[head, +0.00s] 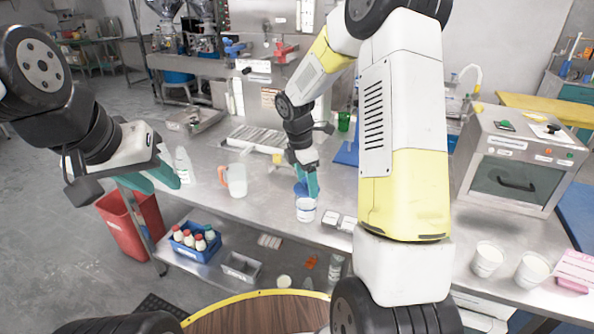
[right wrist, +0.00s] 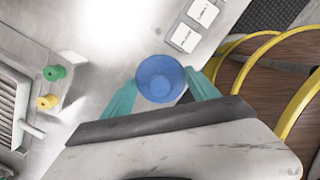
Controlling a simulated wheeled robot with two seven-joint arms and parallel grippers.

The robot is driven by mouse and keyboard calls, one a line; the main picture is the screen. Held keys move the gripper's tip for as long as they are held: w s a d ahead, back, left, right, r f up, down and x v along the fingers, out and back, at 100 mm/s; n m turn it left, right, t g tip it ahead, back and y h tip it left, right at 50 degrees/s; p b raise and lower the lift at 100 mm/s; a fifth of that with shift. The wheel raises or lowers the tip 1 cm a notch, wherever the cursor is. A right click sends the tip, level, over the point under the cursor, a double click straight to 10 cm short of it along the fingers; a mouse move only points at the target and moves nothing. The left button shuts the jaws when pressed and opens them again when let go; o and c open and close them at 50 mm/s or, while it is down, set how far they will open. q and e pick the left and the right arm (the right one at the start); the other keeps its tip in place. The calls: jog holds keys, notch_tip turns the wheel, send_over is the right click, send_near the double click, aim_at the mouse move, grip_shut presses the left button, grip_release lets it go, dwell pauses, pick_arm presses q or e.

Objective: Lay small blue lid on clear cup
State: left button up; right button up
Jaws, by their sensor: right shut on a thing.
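The small blue lid (head: 299,189) is held between the teal fingers of my right gripper (head: 306,188), just above the clear cup (head: 306,211). The cup stands upright on the metal counter and looks whitish. In the right wrist view the round blue lid (right wrist: 160,78) sits between the two fingertips (right wrist: 163,85) and hides the cup below it. Whether the lid touches the cup's rim cannot be told. My left gripper (head: 158,180) is at the counter's left end with its teal fingers apart, and no object shows between them.
A clear pitcher (head: 236,181) stands left of the cup, and a white bottle (head: 183,165) farther left. White boxes (head: 338,221) lie close right of the cup. Two more cups (head: 487,260) (head: 532,270) stand at the right. The counter between pitcher and cup is clear.

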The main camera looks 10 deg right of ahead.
jog(key=shift+f, duration=1.05)
dwell(1.3)
dwell(0.4)
jog(key=o, duration=1.6)
jog(key=shift+o, duration=0.2)
jog(key=shift+r, duration=0.1)
jog(key=shift+r, duration=2.9)
